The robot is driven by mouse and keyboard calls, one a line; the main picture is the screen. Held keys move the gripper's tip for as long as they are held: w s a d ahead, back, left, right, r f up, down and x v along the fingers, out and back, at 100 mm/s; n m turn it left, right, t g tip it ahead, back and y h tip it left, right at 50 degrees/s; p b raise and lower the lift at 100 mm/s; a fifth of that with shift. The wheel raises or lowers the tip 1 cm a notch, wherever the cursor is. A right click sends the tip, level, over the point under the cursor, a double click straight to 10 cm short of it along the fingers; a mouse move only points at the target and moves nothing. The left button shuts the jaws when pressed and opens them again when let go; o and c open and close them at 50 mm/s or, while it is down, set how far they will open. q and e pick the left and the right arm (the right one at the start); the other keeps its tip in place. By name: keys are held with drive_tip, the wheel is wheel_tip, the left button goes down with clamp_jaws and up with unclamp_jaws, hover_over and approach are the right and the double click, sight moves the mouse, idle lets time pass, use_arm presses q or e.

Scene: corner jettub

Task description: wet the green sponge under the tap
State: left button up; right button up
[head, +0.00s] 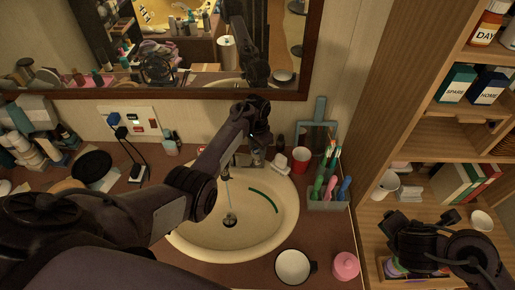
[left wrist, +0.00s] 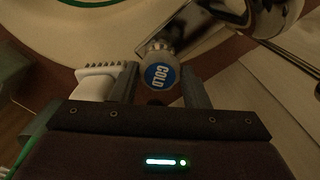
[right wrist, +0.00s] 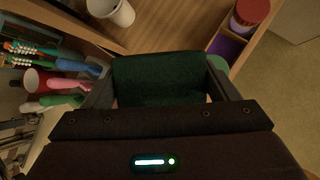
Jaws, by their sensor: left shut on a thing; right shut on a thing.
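The green sponge (right wrist: 158,80) is held between the fingers of my right gripper (right wrist: 160,92), which is shut on it. In the head view my right gripper (head: 400,232) is at the right, in front of the shelves and away from the basin; the sponge cannot be made out there. My left gripper (head: 258,142) is at the back of the basin, shut on the cold tap knob (left wrist: 160,76), which has a blue COLD cap. The chrome tap (left wrist: 205,18) is beside it, partly hidden by my arm in the head view. A thin pale line like water runs down to the drain (head: 230,220).
The cream basin (head: 195,245) has a green mark inside. Shelves (head: 400,140) rise at the right.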

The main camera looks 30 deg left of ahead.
use_arm(q)
drive_tip(key=shift+m, duration=0.3)
use_arm(e)
drive_tip(key=shift+r, duration=0.15)
use_arm(q)
drive_tip(key=m, duration=0.2)
drive_tip(key=shift+m+p, duration=0.3)
drive_tip(key=shift+p, duration=0.1)
use_arm(e)
drive_tip(key=shift+r, duration=0.25)
use_arm(q)
drive_tip(key=shift+m, duration=1.5)
drive_tip(key=o, duration=1)
drive_tip(key=shift+c, duration=0.2)
